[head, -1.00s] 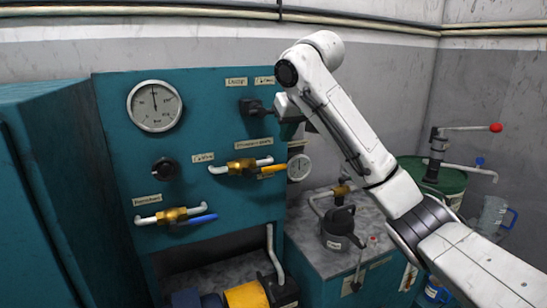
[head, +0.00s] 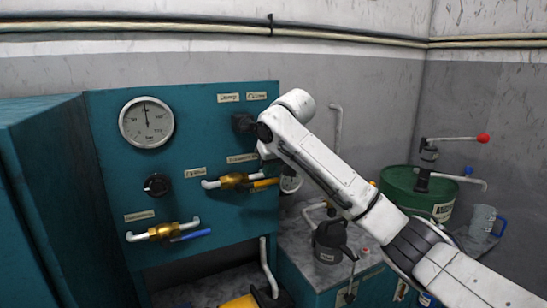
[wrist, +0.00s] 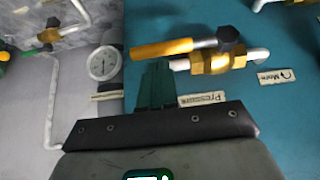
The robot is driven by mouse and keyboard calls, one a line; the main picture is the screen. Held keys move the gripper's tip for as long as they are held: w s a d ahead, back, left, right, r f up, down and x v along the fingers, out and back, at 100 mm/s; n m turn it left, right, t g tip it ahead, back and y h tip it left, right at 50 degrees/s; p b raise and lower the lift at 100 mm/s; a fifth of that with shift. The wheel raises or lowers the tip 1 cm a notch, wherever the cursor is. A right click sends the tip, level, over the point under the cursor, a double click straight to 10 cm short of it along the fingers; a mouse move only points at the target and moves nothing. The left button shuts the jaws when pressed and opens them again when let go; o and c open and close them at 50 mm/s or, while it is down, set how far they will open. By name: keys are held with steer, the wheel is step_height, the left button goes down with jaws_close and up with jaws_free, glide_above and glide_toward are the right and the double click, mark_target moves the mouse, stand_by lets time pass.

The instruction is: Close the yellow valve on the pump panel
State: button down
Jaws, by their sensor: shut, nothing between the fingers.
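The yellow valve (head: 233,181) is a brass body on a light pipe on the teal pump panel (head: 215,130). Its yellow handle (head: 266,183) points right, roughly in line with the pipe. The wrist view shows the valve body (wrist: 212,62) upside down, with the handle (wrist: 160,48) pointing left. My gripper (wrist: 155,68) is shut and empty, its dark green fingers just short of the handle in the wrist picture. I cannot tell if they touch it. In the head view my arm hides most of the gripper.
A blue-handled valve (head: 162,232) sits lower left on the panel, below a black knob (head: 157,185) and a large gauge (head: 147,122). A small gauge (wrist: 104,63) is beside the panel. A dark can (head: 329,242) and a green drum (head: 425,190) stand to the right.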

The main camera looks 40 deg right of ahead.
steer(key=shift+w+d+f, duration=0.1)
steer(key=shift+w+f, duration=0.2)
steer(key=shift+f, duration=0.2)
